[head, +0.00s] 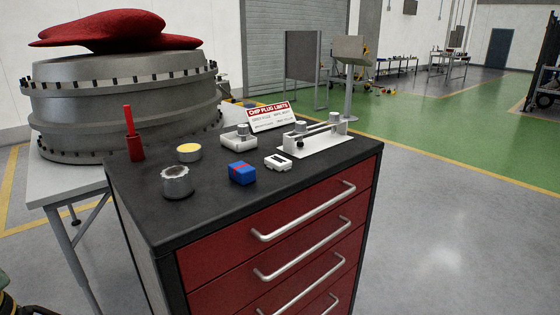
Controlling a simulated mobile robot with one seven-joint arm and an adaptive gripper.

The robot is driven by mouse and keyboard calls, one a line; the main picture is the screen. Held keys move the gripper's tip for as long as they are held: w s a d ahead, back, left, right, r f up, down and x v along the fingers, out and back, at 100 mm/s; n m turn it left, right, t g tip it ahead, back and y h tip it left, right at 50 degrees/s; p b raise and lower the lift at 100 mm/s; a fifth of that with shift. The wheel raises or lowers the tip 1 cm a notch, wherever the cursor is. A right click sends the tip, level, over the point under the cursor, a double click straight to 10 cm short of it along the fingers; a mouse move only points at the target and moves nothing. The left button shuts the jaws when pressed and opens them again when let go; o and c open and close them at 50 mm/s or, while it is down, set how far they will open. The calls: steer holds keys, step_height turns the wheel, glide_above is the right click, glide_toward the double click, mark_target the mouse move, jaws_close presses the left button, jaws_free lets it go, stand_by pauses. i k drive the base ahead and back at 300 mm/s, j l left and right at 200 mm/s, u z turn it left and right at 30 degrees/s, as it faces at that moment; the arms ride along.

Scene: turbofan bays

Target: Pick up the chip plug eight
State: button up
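I cannot read any number that marks chip plug eight. A small grey plug-like piece (242,129) stands in a pale shallow tray (231,141) on the black top of a red tool cabinet (222,208). A pale plate fixture (318,146) to its right carries a bar and small metal cylinders, one of them (335,117) at its right end. A sign (270,116) reading "CHIP PLUG LIMITS" stands behind them. My gripper is not in view.
A large engine casing (125,100) stands behind left.

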mark_target(300, 126)
steer(key=i+l+u, duration=0.15)
steer(key=l, duration=0.15)
steer(key=i+l+u, duration=0.25)
steer(key=l, duration=0.35)
steer(key=i+l+u, duration=0.1)
steer(key=l, duration=0.25)
steer(key=i+l+u, duration=0.2)
steer(key=i+l, duration=0.2)
steer(key=l, duration=0.2)
steer(key=i+l+u, duration=0.1)
steer(key=l, duration=0.25)
steer(key=i+l, duration=0.25)
steer(key=i+l+u, duration=0.15)
steer(key=l, duration=0.3)
